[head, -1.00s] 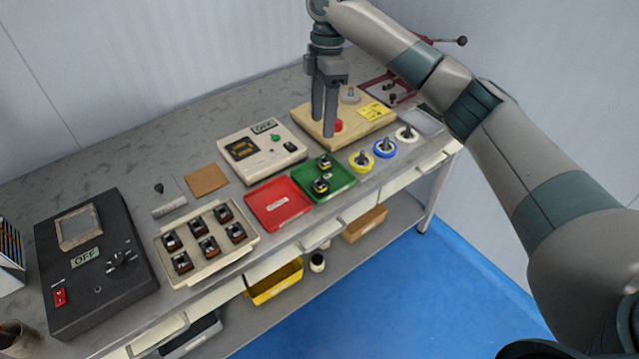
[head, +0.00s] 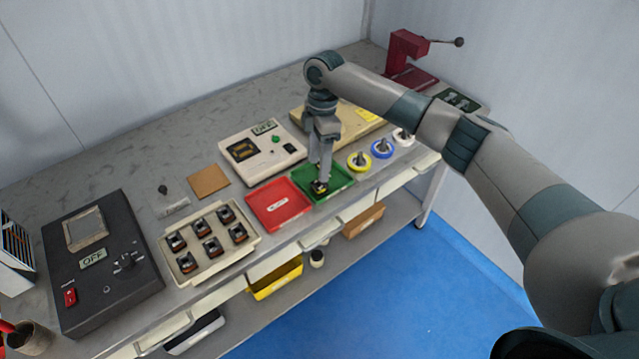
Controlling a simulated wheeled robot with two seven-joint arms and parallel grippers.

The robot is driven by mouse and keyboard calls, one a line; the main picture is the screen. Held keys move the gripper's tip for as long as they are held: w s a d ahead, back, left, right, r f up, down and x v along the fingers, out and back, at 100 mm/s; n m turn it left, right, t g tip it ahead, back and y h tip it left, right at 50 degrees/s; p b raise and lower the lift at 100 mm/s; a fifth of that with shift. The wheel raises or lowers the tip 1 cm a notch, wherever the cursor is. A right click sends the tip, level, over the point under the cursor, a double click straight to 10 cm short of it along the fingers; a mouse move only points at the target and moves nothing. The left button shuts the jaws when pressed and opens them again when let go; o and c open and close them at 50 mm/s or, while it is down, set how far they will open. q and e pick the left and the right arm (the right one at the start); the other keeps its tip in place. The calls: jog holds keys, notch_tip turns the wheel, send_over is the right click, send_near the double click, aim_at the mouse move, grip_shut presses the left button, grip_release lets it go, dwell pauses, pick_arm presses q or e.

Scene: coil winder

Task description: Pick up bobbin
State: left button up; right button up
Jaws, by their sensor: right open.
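A small black and yellow bobbin (head: 319,188) sits in the green tray (head: 341,180) near its front left side. My right gripper (head: 321,178) points down over this tray, with its open fingers at the bobbin. I cannot tell whether the fingers touch it. The gripper hides the back left part of the tray, where a second bobbin showed earlier. My left gripper is not in view.
A red tray (head: 278,210) is left of the green one. Yellow (head: 360,162), blue (head: 382,149) and white (head: 403,137) spools stand to the right. Behind are a cream control box (head: 262,152) and a wooden-coloured base (head: 351,126). A cream rack (head: 196,262) holds several dark parts.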

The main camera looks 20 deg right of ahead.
aim_at(319, 188)
jog(key=shift+f, duration=0.25)
jog(key=shift+s+f+p, duration=0.15)
jog(key=shift+f+p, duration=0.25)
jog(key=shift+p, duration=0.05)
jog(key=f+p, duration=0.1)
jog(key=f, duration=0.2)
jog(key=shift+s+p, duration=0.2)
jog(key=shift+p, duration=0.1)
jog(key=shift+a+f, duration=0.1)
jog(key=shift+f, duration=0.6)
grip_shut()
